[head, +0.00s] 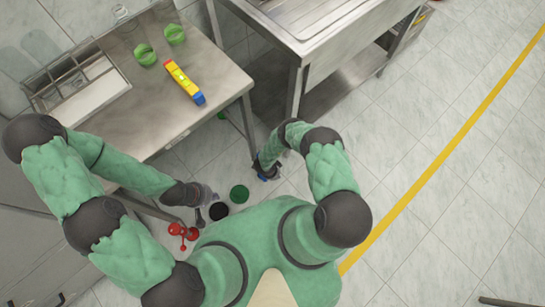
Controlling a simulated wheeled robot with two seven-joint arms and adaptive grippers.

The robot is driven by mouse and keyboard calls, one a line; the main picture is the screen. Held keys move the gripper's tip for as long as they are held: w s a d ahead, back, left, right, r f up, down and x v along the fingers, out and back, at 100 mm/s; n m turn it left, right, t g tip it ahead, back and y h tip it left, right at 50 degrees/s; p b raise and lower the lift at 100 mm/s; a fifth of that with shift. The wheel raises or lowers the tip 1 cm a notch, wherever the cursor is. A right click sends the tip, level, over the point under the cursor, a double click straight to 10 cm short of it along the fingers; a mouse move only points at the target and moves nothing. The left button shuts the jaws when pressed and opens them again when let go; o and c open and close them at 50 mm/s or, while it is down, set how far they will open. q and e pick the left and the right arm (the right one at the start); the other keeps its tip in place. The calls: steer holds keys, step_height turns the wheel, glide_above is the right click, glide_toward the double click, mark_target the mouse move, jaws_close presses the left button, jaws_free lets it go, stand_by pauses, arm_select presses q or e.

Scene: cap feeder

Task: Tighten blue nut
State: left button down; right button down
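A bar with a red end, a yellow middle and a blue end (199,98) lies on the steel table (205,60). The blue end points toward the table's front right edge and looks like the blue nut, but its thread is too small to make out. My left gripper (209,207) is low beside the table, away from the bar. Its fingers look spread with nothing between them. My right gripper (266,172) is right of the table, pointing down. A small blue patch shows at its tip; I cannot tell whether it is a held part.
Two green round pieces (147,54) and (174,34) stand on the table near the bar. A divided metal tray (85,105) is at the table's left. A steel sink bench (325,20) stands behind right. A red object (183,232) and green disc (239,193) lie below.

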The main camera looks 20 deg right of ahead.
steer(key=p+v, duration=0.4)
steer(key=v, duration=0.6)
steer(key=shift+w+d, duration=0.1)
steer(key=shift+d, duration=0.1)
step_height(320, 180, up, 16)
steer(key=w+a+n+t+y+p, duration=0.2)
steer(key=w+n+y, duration=0.1)
steer(key=n, duration=0.6)
steer(key=s+a+r+n+y, duration=0.2)
steer(key=s+r+n, duration=0.2)
steer(key=r, duration=0.4)
steer(key=s+a+r+n+y+p, duration=0.1)
steer(key=s+a+r+n+y, duration=0.1)
steer(key=s+r+n, duration=0.2)
steer(key=s+r, duration=0.3)
steer(key=r, duration=0.2)
steer(key=shift+r+g, duration=0.2)
steer(key=shift+g, duration=0.2)
steer(key=shift+s+a, duration=0.1)
